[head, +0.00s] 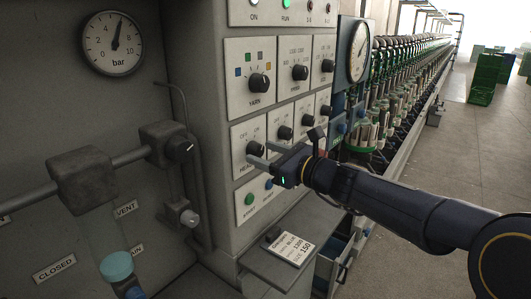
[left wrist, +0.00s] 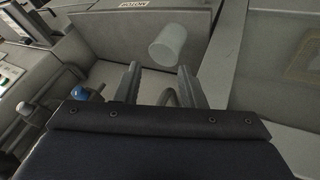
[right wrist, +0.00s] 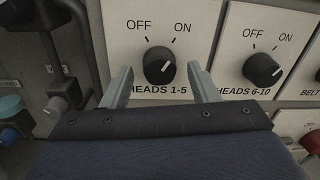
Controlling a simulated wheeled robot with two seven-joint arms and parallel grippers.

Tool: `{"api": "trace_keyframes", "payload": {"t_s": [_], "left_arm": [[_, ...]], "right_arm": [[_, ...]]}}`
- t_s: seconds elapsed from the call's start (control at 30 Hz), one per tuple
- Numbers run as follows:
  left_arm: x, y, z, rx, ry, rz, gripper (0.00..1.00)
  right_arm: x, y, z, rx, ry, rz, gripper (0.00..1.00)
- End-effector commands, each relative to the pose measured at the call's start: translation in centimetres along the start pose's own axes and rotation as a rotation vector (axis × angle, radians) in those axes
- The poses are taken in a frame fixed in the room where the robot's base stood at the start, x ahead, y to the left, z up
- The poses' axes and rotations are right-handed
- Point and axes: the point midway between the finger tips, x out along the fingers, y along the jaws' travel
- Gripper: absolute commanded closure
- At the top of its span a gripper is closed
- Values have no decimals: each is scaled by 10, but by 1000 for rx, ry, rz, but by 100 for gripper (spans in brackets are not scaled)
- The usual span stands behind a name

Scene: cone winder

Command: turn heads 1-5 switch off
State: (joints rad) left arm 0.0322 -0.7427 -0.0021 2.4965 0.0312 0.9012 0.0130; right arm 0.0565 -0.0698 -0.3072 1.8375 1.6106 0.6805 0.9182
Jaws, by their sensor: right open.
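The heads 1-5 switch (head: 256,148) is a black rotary knob on a white plate on the grey control panel. In the right wrist view the knob (right wrist: 159,65) sits below the OFF and ON labels, and its white mark leans up and right, toward ON. My right gripper (head: 258,159) is open in front of this plate. In the right wrist view its fingers (right wrist: 162,88) stand on either side of the knob's lower part, with gaps showing on both sides. My left gripper (left wrist: 158,84) is open and empty in the left wrist view, away from the switch.
The heads 6-10 switch (right wrist: 262,69) is close on the right. Above are other knobs, including the yarn knob (head: 260,83); below is a green button (head: 249,199). A shelf with a card (head: 289,248) juts out underneath. A pale cylinder (left wrist: 168,44) lies beyond my left fingers.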

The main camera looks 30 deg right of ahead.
Motion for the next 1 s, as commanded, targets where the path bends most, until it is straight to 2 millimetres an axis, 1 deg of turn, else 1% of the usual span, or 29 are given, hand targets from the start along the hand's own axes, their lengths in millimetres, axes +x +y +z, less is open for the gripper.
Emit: {"api": "trace_keyframes", "payload": {"t_s": [0.1,0.27,0.3,0.63,0.87,1.0], "left_arm": [[0,0,0,0,0,0,64],[0,0,0,0,0,0,64],[0,0,0,0,0,0,64],[0,0,0,0,0,0,64],[3,-2,2,0,0,0,64],[11,-5,6,0,0,0,64]], "right_arm": [[4,0,0,0,0,1,46],[4,0,0,-1,-1,1,46],[4,0,0,-1,0,1,47],[3,0,0,-1,0,1,90],[3,1,-1,-20,-1,1,90],[3,1,-3,-66,-5,0,90]]}}
